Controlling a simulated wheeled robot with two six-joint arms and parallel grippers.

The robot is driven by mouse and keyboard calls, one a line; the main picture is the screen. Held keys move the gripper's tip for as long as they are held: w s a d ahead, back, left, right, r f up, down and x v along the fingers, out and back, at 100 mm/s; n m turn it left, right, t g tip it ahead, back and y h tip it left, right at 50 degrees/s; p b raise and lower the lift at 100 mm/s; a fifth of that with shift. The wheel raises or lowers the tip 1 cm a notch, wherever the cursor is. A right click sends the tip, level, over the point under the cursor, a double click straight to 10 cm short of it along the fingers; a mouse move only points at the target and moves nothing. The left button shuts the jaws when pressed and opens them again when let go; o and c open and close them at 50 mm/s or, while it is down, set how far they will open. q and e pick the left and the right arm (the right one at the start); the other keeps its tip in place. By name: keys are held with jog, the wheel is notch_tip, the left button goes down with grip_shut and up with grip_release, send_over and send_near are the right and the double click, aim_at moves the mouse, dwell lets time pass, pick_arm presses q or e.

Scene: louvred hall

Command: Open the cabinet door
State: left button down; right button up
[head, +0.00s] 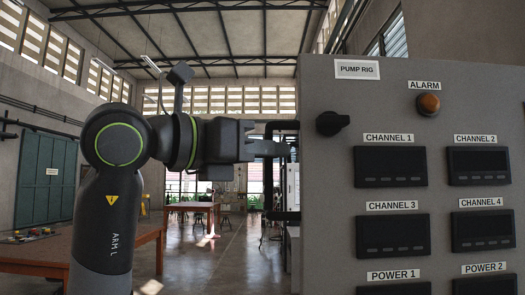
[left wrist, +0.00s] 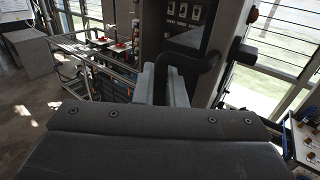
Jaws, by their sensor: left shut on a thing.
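A dark bar handle (head: 283,125) stands out past the cabinet's left edge. It shows as a curved black bar (left wrist: 208,68) in the left wrist view. My left gripper (head: 284,148) reaches in from the left and is shut on the handle, its tips by the cabinet edge. In the left wrist view its two grey fingers (left wrist: 163,78) are at the handle's near end. How far the door stands open is unclear. My right gripper is out of view.
The cabinet face carries a black knob (head: 332,123), an orange alarm lamp (head: 428,104) and several dark displays. A wooden table (head: 100,250) stands at lower left, with a green locker (head: 45,178) behind. Open floor (head: 225,265) lies between table and cabinet.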

pick_arm(q)
jog(key=shift+r, duration=0.1)
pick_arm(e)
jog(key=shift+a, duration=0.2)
pick_arm(q)
jog(key=c, duration=1.6)
grip_release()
jog(key=shift+d, duration=0.15)
jog(key=shift+s+d, duration=0.1)
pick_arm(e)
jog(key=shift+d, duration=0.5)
